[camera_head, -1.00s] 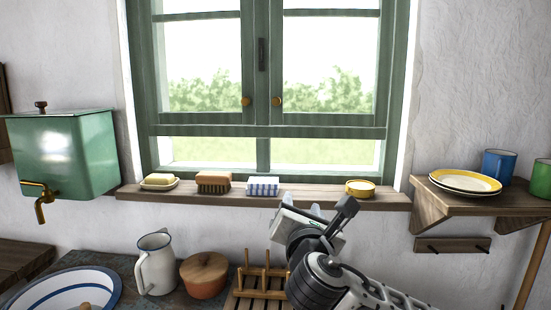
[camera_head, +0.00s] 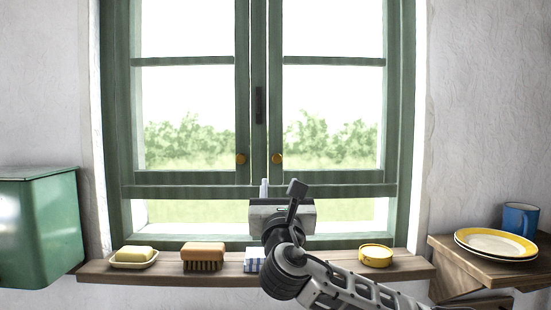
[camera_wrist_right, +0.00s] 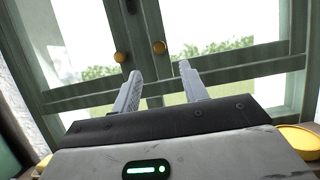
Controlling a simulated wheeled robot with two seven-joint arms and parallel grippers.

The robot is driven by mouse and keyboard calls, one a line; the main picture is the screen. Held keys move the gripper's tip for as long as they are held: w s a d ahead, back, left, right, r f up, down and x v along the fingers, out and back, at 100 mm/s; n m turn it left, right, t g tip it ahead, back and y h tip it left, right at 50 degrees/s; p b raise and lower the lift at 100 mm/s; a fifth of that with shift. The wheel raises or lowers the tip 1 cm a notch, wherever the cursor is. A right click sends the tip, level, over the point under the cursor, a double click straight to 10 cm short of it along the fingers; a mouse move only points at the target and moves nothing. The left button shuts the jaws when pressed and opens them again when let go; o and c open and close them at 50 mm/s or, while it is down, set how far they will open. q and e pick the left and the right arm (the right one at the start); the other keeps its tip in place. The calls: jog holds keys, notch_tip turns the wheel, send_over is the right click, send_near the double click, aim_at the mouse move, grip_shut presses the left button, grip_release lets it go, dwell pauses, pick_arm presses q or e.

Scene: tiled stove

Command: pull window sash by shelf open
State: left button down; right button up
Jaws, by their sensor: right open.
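The green window has two sashes, both shut. The sash by the shelf is the right one (camera_head: 335,177), with a round brass knob (camera_head: 277,159) low on its inner edge. That knob also shows in the right wrist view (camera_wrist_right: 159,47). My right gripper (camera_head: 264,186) is in front of the window's lower part, below the knobs, pointing at the window. In the wrist view its two fingers (camera_wrist_right: 160,72) are apart with nothing between them, and the right sash's knob appears beyond the gap. The gripper is not touching the knob. My left gripper is out of view.
The sill (camera_head: 215,265) holds a soap dish (camera_head: 134,262), a brush (camera_head: 203,256), a striped cloth (camera_head: 252,260) and a yellow tin (camera_head: 376,255). The wall shelf (camera_head: 470,265) at right bears plates (camera_head: 495,244) and a blue mug (camera_head: 520,218). A green tank (camera_head: 45,228) hangs at left.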

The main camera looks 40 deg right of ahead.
aim_at(277, 159)
jog(key=p+x, duration=0.2)
jog(key=x, duration=0.9)
jog(key=shift+w+f+p, duration=0.15)
jog(key=shift+f+p, duration=0.05)
jog(key=shift+p, duration=0.1)
grip_shut()
